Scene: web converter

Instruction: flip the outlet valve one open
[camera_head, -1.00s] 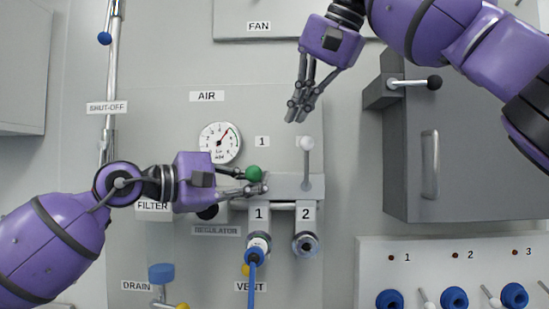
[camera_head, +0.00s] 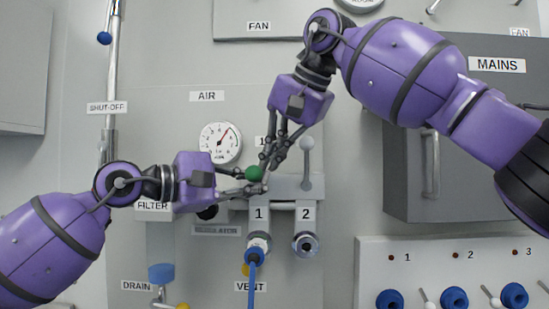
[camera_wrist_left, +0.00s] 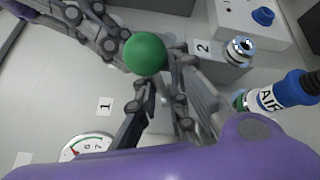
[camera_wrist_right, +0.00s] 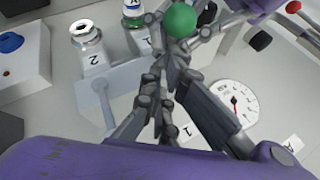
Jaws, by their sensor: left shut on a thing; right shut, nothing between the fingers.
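The outlet valve one lever has a green ball knob (camera_head: 254,173) above the outlet marked 1 (camera_head: 258,214). The knob also shows in the left wrist view (camera_wrist_left: 145,53) and the right wrist view (camera_wrist_right: 181,20). Its stem is mostly hidden by fingers. My left gripper (camera_head: 261,188) comes in from the left and is shut on the lever just by the knob. My right gripper (camera_head: 267,164) comes down from above, shut and empty, its tips close to the knob's upper right; I cannot tell whether they touch it.
The upright valve two lever (camera_head: 307,165) stands close to the right of my right gripper. A blue hose (camera_head: 252,285) hangs from outlet 1. A pressure gauge (camera_head: 220,142) is at the left. A dark grey cabinet (camera_head: 460,180) stands under my right arm.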

